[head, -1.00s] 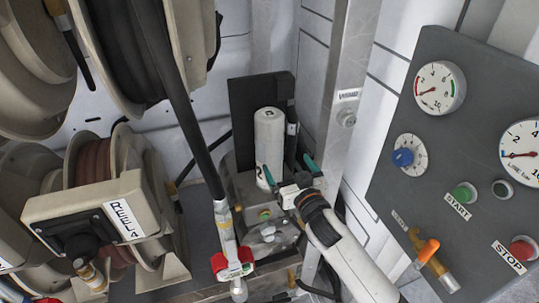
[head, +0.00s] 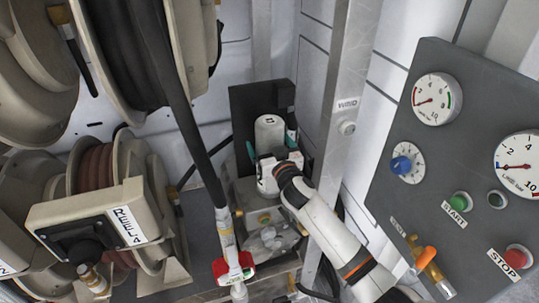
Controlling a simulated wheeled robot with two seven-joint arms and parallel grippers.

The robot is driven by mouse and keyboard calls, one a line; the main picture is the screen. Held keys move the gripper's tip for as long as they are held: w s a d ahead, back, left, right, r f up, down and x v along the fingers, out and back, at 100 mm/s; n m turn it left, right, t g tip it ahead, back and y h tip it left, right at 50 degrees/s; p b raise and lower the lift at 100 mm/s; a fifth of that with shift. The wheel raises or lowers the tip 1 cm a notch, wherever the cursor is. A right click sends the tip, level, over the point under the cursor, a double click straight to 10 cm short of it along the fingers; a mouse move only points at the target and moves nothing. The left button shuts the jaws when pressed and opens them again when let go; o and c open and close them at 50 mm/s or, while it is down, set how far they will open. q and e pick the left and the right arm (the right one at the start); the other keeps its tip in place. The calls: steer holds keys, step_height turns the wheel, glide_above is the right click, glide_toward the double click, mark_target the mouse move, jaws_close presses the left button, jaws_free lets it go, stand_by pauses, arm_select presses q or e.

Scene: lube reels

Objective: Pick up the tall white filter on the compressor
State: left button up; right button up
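The tall white filter (head: 268,130) stands upright on the compressor (head: 246,192), in front of a dark upright plate. Its top shows, while its lower part is hidden behind my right gripper. My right gripper (head: 270,146) reaches in from the lower right, with one teal finger on the left side of the filter and the other on its right. The fingers are spread about as wide as the filter or slightly wider, and contact is not clear. My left gripper is not in view.
A hanging black hose (head: 185,110) with a red-and-white end (head: 233,267) is left of the compressor. Hose reels (head: 95,215) fill the left. A metal post (head: 345,110) stands close on the right, and a gauge panel (head: 455,150) is farther right.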

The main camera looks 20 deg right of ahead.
steer(key=shift+w, duration=0.25)
steer(key=shift+c, duration=0.6)
steer(key=c, duration=1.2)
steer(key=shift+r, duration=0.1)
steer(key=shift+c, duration=0.3)
